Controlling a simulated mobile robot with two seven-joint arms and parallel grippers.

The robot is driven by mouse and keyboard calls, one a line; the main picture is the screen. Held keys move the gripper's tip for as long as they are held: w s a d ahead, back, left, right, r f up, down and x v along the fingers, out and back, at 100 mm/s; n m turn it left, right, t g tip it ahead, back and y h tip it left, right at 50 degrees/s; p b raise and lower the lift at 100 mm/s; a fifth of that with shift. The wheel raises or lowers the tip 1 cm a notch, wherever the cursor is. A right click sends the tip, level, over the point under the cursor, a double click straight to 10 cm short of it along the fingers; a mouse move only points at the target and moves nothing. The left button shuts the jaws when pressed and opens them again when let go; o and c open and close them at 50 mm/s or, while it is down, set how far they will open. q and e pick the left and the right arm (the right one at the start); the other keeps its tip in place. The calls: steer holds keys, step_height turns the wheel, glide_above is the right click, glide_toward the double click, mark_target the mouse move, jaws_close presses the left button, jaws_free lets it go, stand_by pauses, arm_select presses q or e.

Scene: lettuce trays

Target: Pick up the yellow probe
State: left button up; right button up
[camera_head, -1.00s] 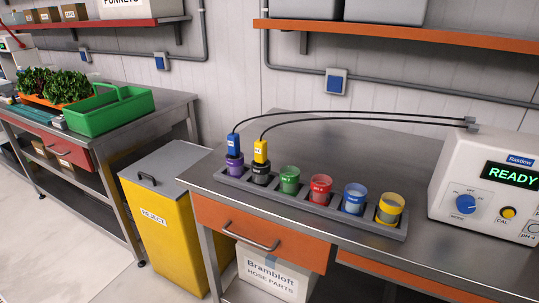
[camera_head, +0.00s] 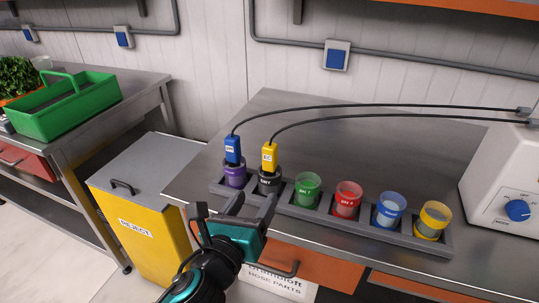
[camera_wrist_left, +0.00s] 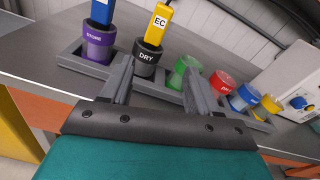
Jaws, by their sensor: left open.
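The yellow probe (camera_head: 269,156), marked EC, stands upright in the black cup (camera_head: 269,181), marked DRY in the left wrist view, in the grey rack (camera_head: 330,222). A black cable runs from its top. The blue probe (camera_head: 232,150) stands in the purple cup (camera_head: 235,175) just left of it. My left gripper (camera_head: 250,202) is open and empty, in front of and below the yellow probe, apart from it. In the left wrist view the yellow probe (camera_wrist_left: 158,24) is beyond the fingertips, and the black cup (camera_wrist_left: 147,56) lies ahead between them. My right gripper is not in view.
Green (camera_head: 307,189), red (camera_head: 347,199), blue (camera_head: 389,209) and yellow-rimmed (camera_head: 432,220) cups fill the rest of the rack. A white meter (camera_head: 505,175) stands at the right. Both cables cross above the bench to it. The bench (camera_head: 340,135) behind the rack is clear.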

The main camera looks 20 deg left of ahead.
mark_target(270, 158)
arm_select(q)
steer(key=w+m, duration=0.1)
steer(key=w, duration=0.2)
steer(key=w+r+m, duration=0.1)
steer(key=w, duration=0.2)
steer(key=w+r, duration=0.1)
steer(key=w, duration=0.2)
steer(key=shift+w+a+r+m+t, duration=0.15)
steer(key=shift+w+m+t, duration=0.1)
steer(key=shift+m+t, duration=0.15)
steer(key=shift+w+a, duration=0.15)
steer(key=shift+w, duration=2.5)
steer(key=shift+c, duration=0.4)
steer(key=c, duration=0.9)
steer(key=shift+c, duration=0.4)
steer(key=shift+r, duration=0.2)
